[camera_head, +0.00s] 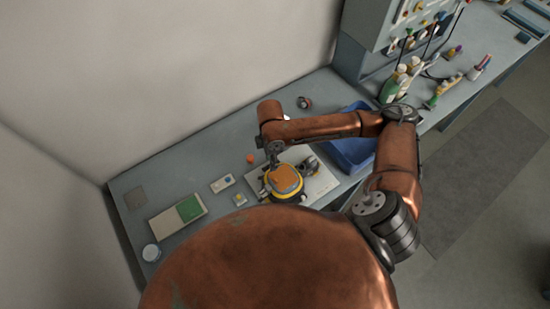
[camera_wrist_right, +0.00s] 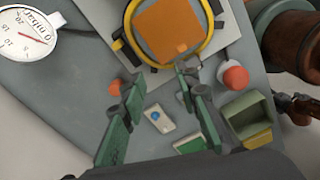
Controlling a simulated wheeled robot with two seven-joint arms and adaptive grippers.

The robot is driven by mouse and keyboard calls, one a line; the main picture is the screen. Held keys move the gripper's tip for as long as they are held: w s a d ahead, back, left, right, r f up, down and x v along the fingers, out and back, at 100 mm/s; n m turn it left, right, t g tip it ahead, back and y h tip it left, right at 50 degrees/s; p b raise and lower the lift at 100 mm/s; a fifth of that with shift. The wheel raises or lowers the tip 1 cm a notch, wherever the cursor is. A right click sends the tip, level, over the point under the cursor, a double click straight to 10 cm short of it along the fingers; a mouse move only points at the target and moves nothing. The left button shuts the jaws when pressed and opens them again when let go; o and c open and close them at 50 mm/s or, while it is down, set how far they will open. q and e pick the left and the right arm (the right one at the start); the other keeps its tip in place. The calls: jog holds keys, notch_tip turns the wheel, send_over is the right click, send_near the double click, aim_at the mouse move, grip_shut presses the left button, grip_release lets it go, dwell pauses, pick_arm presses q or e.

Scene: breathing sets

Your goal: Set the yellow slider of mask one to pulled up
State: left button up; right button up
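The mask (camera_head: 285,182) lies on a pale board on the bench, with an orange lens and a yellow rim. In the right wrist view the mask's yellow ring and orange lens (camera_wrist_right: 168,30) fill the top middle. I cannot make out the yellow slider for certain in either view. My right gripper (camera_head: 272,163) is over the mask's upper left edge in the head view. In the wrist view its green-padded fingers (camera_wrist_right: 161,80) are apart with nothing held between them, and their tips are near the mask's rim. My left gripper is not in view.
A round gauge (camera_wrist_right: 30,35) lies at the upper left of the wrist view. A small pale plate with a blue button (camera_wrist_right: 155,117) shows between the fingers. A blue bin (camera_head: 350,150) stands right of the mask. A green and cream case (camera_head: 178,217) lies left.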

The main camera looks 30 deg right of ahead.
jog(key=w+d+f+n, duration=0.1)
jog(key=w+f+n, duration=0.1)
jog(key=n, duration=0.4)
jog(key=w+d+f+n+p, duration=0.1)
jog(key=w+d+n, duration=0.1)
jog(key=n, duration=0.5)
jog(key=w+d+f+n, duration=0.1)
jog(key=f+n, duration=0.1)
jog(key=n, duration=0.4)
jog(key=shift+w+d+f+n+p, duration=0.15)
jog(key=shift+w+f+n+p, duration=0.15)
jog(key=shift+w, duration=0.1)
jog(key=shift+w+d+f+n, duration=0.2)
jog(key=shift+w+d+n, duration=0.05)
jog(key=shift+n, duration=0.65)
jog(key=shift+f, duration=0.55)
notch_tip(320, 180, down, 7)
jog(key=shift+r+p, duration=0.1)
jog(key=shift+p, duration=0.55)
grip_shut()
